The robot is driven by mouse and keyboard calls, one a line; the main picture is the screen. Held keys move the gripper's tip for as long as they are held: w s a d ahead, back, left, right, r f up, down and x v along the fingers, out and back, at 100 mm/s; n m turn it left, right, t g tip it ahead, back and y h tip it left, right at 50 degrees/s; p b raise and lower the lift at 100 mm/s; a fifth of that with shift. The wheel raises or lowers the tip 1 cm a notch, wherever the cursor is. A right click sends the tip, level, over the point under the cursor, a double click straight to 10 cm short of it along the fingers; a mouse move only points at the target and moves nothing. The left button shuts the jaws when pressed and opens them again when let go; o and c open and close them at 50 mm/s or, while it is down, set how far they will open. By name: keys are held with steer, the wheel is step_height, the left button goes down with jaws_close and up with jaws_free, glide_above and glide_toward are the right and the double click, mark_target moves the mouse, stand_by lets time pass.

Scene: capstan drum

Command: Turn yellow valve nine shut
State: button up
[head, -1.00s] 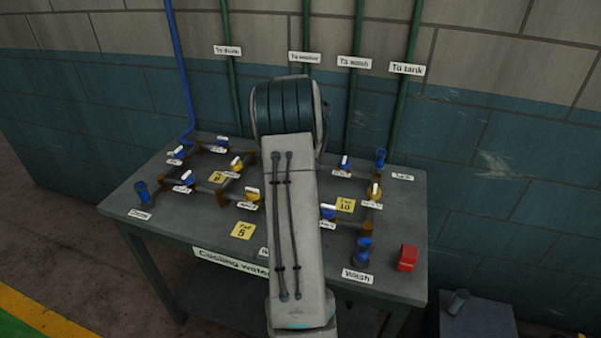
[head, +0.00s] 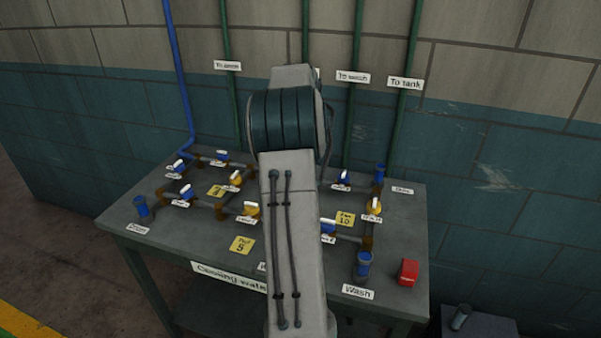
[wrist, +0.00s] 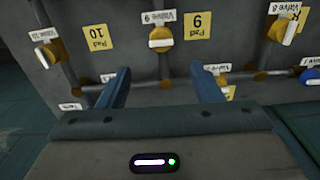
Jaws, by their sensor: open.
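Valve nine (wrist: 160,38) is a yellow valve with a white handle bar lying across the picture in the wrist view, beside its label "Valve 9" (wrist: 158,17). My gripper (wrist: 161,82) is open and empty, with its two blue fingers apart. The valve shows ahead of the gap between the fingertips, and I see no contact. In the head view my own arm covers the middle of the table, and I cannot make out valve nine or my gripper there.
Another yellow valve (wrist: 48,52) stands at the left and one labelled Valve 8 (wrist: 290,28) at the right. Pipes join them. In the head view, blue and yellow valves stand on the table (head: 205,240), with a red block (head: 408,272) at its right edge.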

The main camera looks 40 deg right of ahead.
steer(key=shift+r, duration=1.35)
